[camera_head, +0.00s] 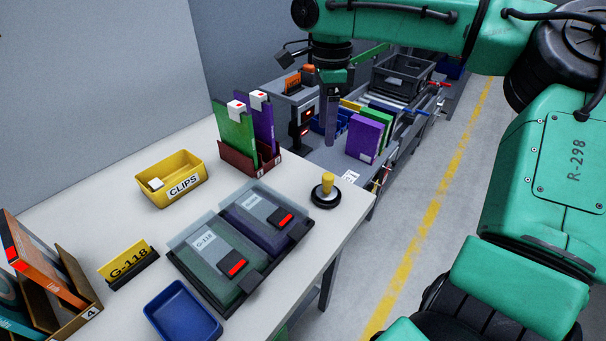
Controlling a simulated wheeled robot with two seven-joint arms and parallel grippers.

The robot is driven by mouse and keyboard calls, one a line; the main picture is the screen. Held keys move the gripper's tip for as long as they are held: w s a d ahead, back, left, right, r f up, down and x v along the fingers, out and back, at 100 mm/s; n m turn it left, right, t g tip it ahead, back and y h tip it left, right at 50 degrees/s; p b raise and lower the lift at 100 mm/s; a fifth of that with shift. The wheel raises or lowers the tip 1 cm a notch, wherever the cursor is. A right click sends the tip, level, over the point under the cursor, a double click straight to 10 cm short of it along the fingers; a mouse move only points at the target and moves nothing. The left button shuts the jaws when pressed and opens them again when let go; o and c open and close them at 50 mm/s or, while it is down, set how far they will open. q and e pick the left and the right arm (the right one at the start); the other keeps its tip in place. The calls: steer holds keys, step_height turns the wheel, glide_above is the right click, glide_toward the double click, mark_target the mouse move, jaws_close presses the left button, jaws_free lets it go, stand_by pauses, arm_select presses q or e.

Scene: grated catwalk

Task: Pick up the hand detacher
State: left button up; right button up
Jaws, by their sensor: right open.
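The hand detacher (326,190) appears to be the round black disc with an upright yellow knob. It stands on the white table near its right edge, beside two dark cases, with nothing touching it. My right gripper (330,138) hangs down from the green arm at the top, behind and above the detacher in the picture, apart from it. Its jaws are open, seen nearly edge-on, and I see nothing held in them. My left gripper is not in view.
Two tagged cases (240,262) lie left of the detacher on the white table (327,240). A yellow clips bin (172,184), a red holder (238,160) with tagged folders and a blue tray (183,312) stand around. A conveyor with a grey crate (402,80) lies beyond.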

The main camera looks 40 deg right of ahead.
glide_above(329, 175)
steer(key=f, duration=0.7)
steer(key=shift+s, duration=0.4)
steer(key=f, duration=0.7)
steer(key=shift+w+p, duration=0.3)
steer(key=shift+w, duration=0.05)
steer(key=shift+a+r, duration=0.1)
jaws_close()
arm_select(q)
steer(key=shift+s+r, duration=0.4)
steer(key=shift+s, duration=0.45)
